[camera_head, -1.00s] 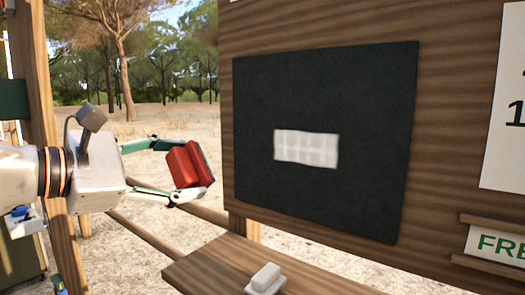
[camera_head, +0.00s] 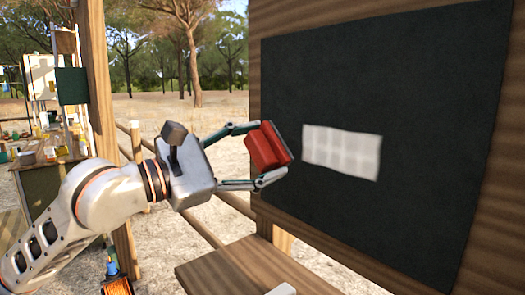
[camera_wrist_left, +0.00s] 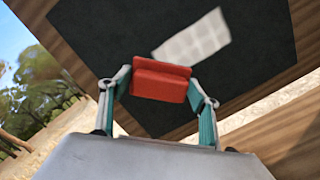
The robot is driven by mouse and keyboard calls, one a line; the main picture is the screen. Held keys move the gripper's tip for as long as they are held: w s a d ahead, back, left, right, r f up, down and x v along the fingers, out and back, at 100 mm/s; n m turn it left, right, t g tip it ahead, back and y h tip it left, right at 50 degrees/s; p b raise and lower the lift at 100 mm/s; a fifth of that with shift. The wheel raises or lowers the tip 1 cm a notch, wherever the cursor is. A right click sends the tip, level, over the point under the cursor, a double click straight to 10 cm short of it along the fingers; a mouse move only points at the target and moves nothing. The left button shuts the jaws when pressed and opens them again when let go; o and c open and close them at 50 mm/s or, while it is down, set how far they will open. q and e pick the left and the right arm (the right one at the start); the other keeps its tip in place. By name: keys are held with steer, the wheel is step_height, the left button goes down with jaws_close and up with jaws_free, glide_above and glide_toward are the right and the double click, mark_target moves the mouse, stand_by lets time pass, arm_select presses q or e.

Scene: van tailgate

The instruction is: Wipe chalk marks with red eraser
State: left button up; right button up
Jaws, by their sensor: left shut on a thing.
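My left gripper (camera_head: 262,152) is shut on the red eraser (camera_head: 264,147), its fingers at the eraser's two ends. The eraser also shows in the left wrist view (camera_wrist_left: 160,82). The chalk marks (camera_head: 341,151) are a white, faintly gridded patch on the dark chalkboard (camera_head: 400,75). In the head view the eraser is just left of the patch, near the board's left edge. In the left wrist view the patch (camera_wrist_left: 192,40) lies above and right of the eraser. Whether the eraser touches the board is unclear. My right gripper is not in view.
The board is fixed to a wooden panel (camera_head: 490,230). A wooden shelf (camera_head: 235,272) juts out below it, with a white object (camera_head: 281,290) at the picture's lower edge. A wooden post (camera_head: 98,100) and a rail (camera_head: 205,232) stand left. Shelving with items is farther left.

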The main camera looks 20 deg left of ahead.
arm_select(q)
steer(key=x, duration=0.2)
steer(key=shift+w+d, duration=0.15)
steer(key=shift+w, duration=0.1)
steer(key=shift+x, duration=1.3)
steer(key=shift+w+f, duration=0.1)
steer(key=shift+f, duration=0.1)
steer(key=shift+x, duration=0.9)
steer(key=shift+w, duration=0.1)
steer(key=shift+s+d+p, duration=0.5)
steer(key=shift+d, duration=0.05)
steer(key=shift+s+d+f+b, duration=0.15)
steer(key=shift+s+d+b, duration=0.25)
steer(key=shift+d, duration=0.3)
